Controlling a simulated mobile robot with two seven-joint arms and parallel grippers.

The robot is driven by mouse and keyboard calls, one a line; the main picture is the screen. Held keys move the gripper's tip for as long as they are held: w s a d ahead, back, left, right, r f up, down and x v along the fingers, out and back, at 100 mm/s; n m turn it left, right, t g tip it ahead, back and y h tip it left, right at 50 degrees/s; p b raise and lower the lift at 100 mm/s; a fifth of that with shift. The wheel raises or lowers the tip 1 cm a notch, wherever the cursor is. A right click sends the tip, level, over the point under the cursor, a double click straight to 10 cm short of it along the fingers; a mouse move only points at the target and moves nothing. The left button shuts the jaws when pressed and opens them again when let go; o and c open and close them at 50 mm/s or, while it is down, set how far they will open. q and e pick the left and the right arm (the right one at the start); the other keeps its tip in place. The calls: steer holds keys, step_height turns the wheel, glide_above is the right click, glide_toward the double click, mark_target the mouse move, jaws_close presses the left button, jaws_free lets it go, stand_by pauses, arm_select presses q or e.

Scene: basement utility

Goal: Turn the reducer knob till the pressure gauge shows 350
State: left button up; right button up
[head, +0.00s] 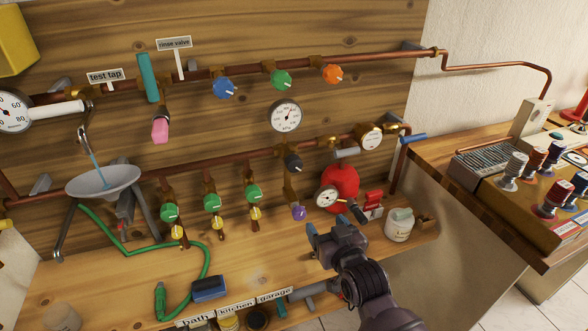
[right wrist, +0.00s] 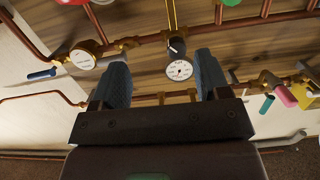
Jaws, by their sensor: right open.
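A round white pressure gauge (head: 285,116) is on the wooden wall between the two copper pipes; its digits are too small to read surely. A black knob with a white mark, apparently the reducer knob (head: 293,162), sits below it on the lower pipe. The right wrist view shows the scene upside down, with the gauge (right wrist: 179,70) and black knob (right wrist: 177,46) between my finger lines. My right gripper (head: 326,232) is open and empty, below and right of the knob and apart from it. My left gripper is not in view.
Blue (head: 224,88), green (head: 281,80) and orange knobs (head: 332,73) line the upper pipe. A purple knob (head: 298,213) hangs below the black one. A red tank with a gauge (head: 327,198) and a white jar (head: 399,226) stand near my gripper. Water runs into a funnel (head: 103,181).

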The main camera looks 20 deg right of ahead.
steer(key=m+t+b, duration=0.1)
steer(key=t, duration=0.1)
glide_toward(295, 167)
steer(key=shift+m, duration=0.4)
steer(key=w, duration=0.9)
steer(key=shift+r, duration=0.15)
steer(key=shift+w, duration=1)
